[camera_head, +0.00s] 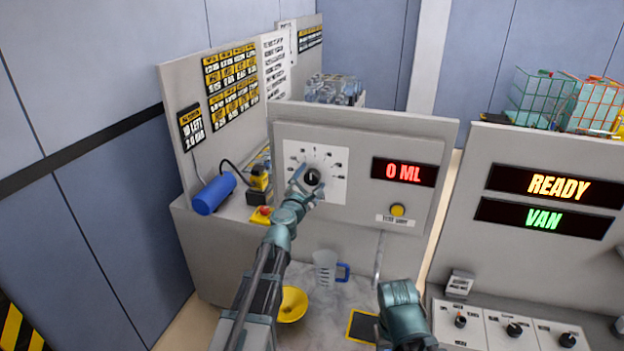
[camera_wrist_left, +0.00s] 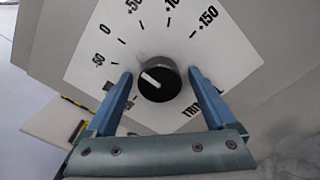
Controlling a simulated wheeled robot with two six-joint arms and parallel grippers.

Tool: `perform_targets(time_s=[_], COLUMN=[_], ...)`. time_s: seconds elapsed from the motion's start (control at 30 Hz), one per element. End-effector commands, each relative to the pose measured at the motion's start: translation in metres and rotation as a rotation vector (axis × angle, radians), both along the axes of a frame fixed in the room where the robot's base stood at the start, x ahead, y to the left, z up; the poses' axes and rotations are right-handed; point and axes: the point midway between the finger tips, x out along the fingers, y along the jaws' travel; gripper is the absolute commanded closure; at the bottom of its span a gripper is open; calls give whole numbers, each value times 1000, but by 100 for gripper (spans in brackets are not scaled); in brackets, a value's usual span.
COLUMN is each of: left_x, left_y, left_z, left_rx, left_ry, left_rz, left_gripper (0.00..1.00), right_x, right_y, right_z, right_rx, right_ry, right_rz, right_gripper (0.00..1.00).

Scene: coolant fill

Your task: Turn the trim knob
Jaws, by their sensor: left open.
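The trim knob (camera_head: 312,176) is black with a white pointer line, on a white dial plate (camera_head: 330,160) on the grey panel. In the left wrist view the knob (camera_wrist_left: 158,80) sits between the two blue fingers of my left gripper (camera_wrist_left: 165,88). The fingers are open, with a visible gap on each side of the knob. The pointer line slants to the upper left in that view. In the head view my left gripper (camera_head: 304,184) is at the dial. My right arm shows at the bottom, but its fingers are not in view.
Right of the dial are a red "0 ML" display (camera_head: 404,172) and a yellow button (camera_head: 398,210). A blue cylinder (camera_head: 214,194) lies left. A console with "READY" and "VAN" displays stands right.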

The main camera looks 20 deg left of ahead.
Motion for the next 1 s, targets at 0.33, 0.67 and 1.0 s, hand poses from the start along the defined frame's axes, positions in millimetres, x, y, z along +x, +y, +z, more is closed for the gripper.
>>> perform_targets(time_s=[0.33, 0.67, 1.0], left_x=[0, 0, 0], left_y=[0, 0, 0], left_z=[0, 0, 0], left_rx=[0, 0, 62], left_ry=[0, 0, -2], left_rz=[0, 0, 0], left_gripper=[36, 95, 96], right_x=[0, 0, 0], right_y=[0, 0, 0], right_z=[0, 0, 0], right_rx=[0, 0, 0], right_ry=[0, 0, 0], right_rz=[0, 0, 0], right_gripper=[50, 50, 50])
